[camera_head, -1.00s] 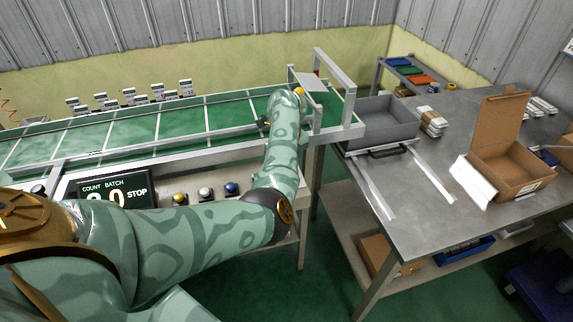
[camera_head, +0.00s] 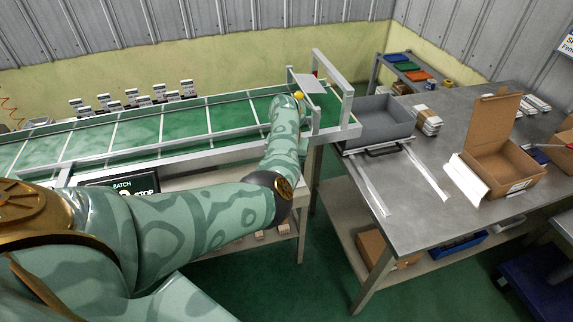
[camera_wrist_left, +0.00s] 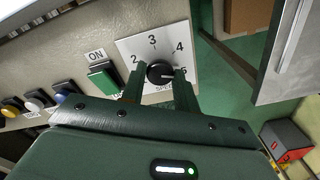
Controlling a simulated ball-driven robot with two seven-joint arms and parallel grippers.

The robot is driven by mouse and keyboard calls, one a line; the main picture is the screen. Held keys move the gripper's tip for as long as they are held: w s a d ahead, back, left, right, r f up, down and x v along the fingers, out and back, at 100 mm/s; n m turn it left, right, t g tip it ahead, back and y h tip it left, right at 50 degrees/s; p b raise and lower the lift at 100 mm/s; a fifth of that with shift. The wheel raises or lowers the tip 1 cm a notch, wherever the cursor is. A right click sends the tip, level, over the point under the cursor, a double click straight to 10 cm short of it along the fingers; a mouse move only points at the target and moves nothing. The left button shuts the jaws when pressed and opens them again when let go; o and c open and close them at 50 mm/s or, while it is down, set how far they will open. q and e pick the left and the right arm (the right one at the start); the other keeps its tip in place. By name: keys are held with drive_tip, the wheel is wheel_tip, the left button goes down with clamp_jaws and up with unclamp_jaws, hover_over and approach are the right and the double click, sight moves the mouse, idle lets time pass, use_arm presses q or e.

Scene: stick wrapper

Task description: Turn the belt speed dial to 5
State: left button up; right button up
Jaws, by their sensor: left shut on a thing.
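The belt speed dial (camera_wrist_left: 159,72) is a round black knob on a white scale plate (camera_wrist_left: 134,46) in the left wrist view. The numbers 2, 3 and 4 read clearly, and the 5 at the right is partly covered by a finger. The knob's pale pointer line faces right, roughly toward the 5. My left gripper (camera_wrist_left: 158,86) is shut on the dial, with one dark green finger on each side. In the head view my left arm hides the dial and the gripper. My right gripper is not in view.
A green ON button (camera_wrist_left: 103,78) and a row of coloured buttons (camera_wrist_left: 34,104) sit left of the dial. The conveyor belt (camera_head: 185,124) runs above the panel. A steel table (camera_head: 415,205) with a grey bin (camera_head: 385,125) and an open carton (camera_head: 505,165) stands at right.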

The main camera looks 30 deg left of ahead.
use_arm(q)
drive_tip(key=shift+r+m+p, duration=0.1)
drive_tip(key=shift+m+p, duration=0.2)
drive_tip(key=shift+m, duration=0.5)
drive_tip(key=o, duration=1)
drive_tip(key=shift+c, duration=0.2)
